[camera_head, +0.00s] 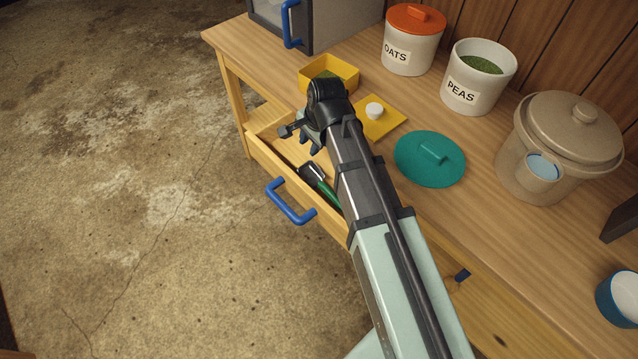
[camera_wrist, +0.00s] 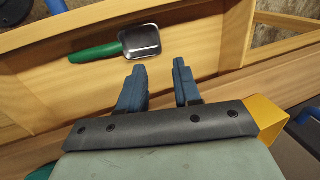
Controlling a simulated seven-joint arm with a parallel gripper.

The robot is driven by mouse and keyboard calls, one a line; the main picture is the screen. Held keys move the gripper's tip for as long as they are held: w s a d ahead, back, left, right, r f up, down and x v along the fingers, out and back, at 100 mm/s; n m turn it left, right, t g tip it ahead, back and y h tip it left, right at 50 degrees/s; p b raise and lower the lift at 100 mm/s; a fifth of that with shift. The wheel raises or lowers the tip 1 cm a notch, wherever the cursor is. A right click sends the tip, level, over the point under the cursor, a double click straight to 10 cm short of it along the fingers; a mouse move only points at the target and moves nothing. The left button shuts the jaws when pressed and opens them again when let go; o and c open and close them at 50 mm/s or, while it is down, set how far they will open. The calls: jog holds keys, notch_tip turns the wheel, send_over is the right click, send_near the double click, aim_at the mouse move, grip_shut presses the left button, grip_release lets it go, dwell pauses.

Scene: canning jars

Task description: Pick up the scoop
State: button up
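The scoop lies in the open drawer (camera_head: 262,150) of the wooden table. It has a green handle and a dark metal pan, and its pan (camera_head: 312,171) shows beside my arm, which hides part of the handle. In the wrist view the whole scoop (camera_wrist: 138,42) lies flat on the drawer floor, with its handle to the left and its pan to the right. My gripper (camera_head: 300,139) is above the drawer, left of the scoop's pan in the head view. In the wrist view the two blue fingers (camera_wrist: 157,68) are apart, with nothing between them, and point toward the pan.
On the tabletop are a yellow box (camera_head: 330,70), a yellow lid (camera_head: 385,118), a teal lid (camera_head: 430,160), an oats jar (camera_head: 412,45), a peas jar (camera_head: 480,80) and a large beige pot (camera_head: 555,150). The drawer's blue handle (camera_head: 290,203) sticks out over clear floor.

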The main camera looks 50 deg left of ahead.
aim_at(305, 171)
jog(key=shift+x, duration=6.25)
jog(key=shift+d, duration=0.1)
grip_shut()
